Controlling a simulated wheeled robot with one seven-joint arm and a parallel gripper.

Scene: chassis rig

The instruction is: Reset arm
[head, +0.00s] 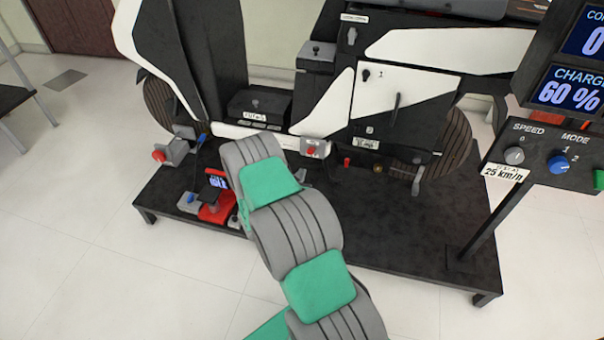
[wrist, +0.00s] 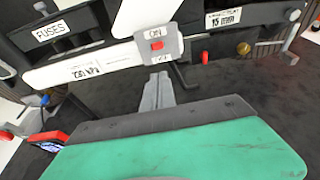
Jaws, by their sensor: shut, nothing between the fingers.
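My gripper (wrist: 158,88) shows in the wrist view as narrow grey fingers closed together, with nothing between them. It points toward a grey switch box with a red rocker (wrist: 156,46) marked ON at its top, and appears below it in the picture. I cannot tell the exact gap between them. In the head view my arm, grey with green pads, reaches up from the bottom centre toward the chassis rig, and it hides most of the gripper. The same switch box (head: 315,148) shows just right of the arm's far end in the head view.
The rig stands on a black platform (head: 400,235). A FUSES box (head: 257,105), a lever box with a red knob (head: 172,150) and a red device with a screen (head: 215,205) are left. A control panel (head: 560,150) on a post stands right. The platform's right front is clear.

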